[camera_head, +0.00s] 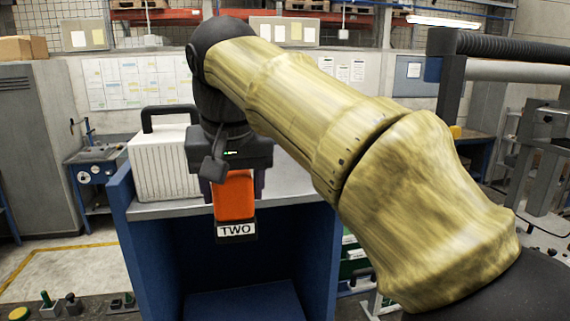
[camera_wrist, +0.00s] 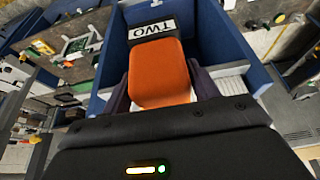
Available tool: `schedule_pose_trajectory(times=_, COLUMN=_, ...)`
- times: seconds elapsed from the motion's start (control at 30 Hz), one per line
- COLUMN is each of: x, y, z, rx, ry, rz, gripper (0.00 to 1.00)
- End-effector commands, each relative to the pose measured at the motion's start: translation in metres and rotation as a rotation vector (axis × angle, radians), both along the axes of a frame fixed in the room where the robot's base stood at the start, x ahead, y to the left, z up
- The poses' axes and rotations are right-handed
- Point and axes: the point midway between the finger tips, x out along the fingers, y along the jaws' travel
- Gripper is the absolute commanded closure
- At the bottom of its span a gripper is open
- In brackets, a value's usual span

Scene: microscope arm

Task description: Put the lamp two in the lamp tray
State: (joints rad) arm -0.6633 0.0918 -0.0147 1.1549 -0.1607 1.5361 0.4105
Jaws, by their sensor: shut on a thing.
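The lamp two is an orange block-shaped piece (camera_head: 234,196) with a black end bearing a white "TWO" label. My gripper (camera_head: 233,183) points down and is shut on it, holding it in the air in front of a blue open-fronted cabinet (camera_head: 151,249). In the wrist view the lamp two (camera_wrist: 159,75) sits between my gripper's two dark fingers (camera_wrist: 160,90), with its label end pointing away from the wrist. I cannot make out the lamp tray for certain in either view.
A white ribbed case with a black handle (camera_head: 165,165) stands on the cabinet's light top, left of my gripper. A bench with small green and black parts (camera_head: 72,305) is at the lower left. Green bins (camera_head: 354,262) show right of the cabinet.

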Motion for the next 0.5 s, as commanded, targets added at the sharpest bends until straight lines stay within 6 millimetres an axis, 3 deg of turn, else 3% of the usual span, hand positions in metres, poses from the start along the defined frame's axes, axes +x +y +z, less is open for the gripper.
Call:
schedule_pose_trajectory(times=0.27, x=0.011, y=-0.025, z=-0.058, rx=-0.001, ry=0.003, rz=-0.025, gripper=0.70)
schedule_pose_trajectory(times=0.5, x=0.022, y=-0.047, z=-0.121, rx=-0.002, ry=0.005, rz=-0.043, gripper=0.70)
